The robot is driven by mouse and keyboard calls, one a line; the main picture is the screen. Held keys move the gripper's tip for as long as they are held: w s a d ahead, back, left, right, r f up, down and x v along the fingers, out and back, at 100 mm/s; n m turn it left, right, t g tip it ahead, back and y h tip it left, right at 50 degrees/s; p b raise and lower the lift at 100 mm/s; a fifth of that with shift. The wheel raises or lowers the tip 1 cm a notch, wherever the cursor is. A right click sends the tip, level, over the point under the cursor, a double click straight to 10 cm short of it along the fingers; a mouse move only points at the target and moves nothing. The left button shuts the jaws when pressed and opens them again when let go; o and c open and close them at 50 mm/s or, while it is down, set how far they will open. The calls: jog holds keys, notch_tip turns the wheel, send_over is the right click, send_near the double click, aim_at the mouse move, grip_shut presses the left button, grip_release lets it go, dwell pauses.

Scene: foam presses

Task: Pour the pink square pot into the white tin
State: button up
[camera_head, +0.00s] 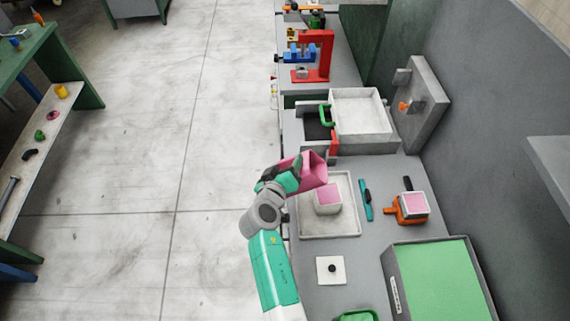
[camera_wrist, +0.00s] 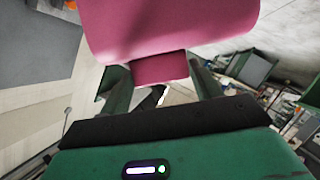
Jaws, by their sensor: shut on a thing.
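My gripper (camera_head: 287,178) is shut on the pink square pot (camera_head: 314,172) and holds it in the air. The pot is tipped over on its side, with its open mouth facing right and its hollow inside showing. In the wrist view the pot (camera_wrist: 165,28) fills the top, between the fingers of my gripper (camera_wrist: 158,82). A white square tin (camera_head: 327,208) stands just below the pot on a pale tray (camera_head: 345,227). Pink material shows in its top. I cannot see any stream between pot and tin.
A similar white box with a pink top (camera_head: 415,207) sits in an orange holder (camera_head: 397,211) at the right. A teal tool (camera_head: 366,200) lies between. A white sink-like basin (camera_head: 361,112) is behind. A green-topped box (camera_head: 435,280) and a white square plate (camera_head: 331,270) are in front.

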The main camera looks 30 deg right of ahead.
aim_at(314, 176)
jog(key=shift+s+d+m+t+y+p, duration=0.15)
jog(key=shift+s+d+m+y+p, duration=0.2)
jog(key=shift+p, duration=0.65)
jog(key=shift+s+d+m+t+y+p, duration=0.15)
jog(key=shift+d+m+y+p, duration=0.3)
jog(key=shift+p, duration=0.55)
jog(key=shift+d+f, duration=0.1)
jog(key=shift+s+d+f+m, duration=0.15)
jog(key=shift+s+d+m, duration=0.1)
jog(key=shift+m, duration=0.15)
jog(key=shift+s+d+f+m+y+p, duration=0.2)
jog(key=shift+d+m+y+p, duration=0.1)
jog(key=shift+d+p, duration=0.15)
jog(key=shift+s+d+f, duration=0.1)
jog(key=shift+d+f, duration=0.05)
jog(key=shift+s+d+f+m+t+y+p, duration=0.25)
jog(key=shift+d+m+p, duration=0.1)
jog(key=shift+p, duration=0.15)
jog(key=shift+s+d+f+m+t+y+p, duration=0.15)
jog(key=shift+d+m+y+p, duration=0.1)
jog(key=shift+d+m+p, duration=0.15)
jog(key=shift+s+d+f+m+t+y+p, duration=0.1)
jog(key=shift+s+d+m+t+y+p, duration=0.45)
jog(key=shift+p, duration=1.4)
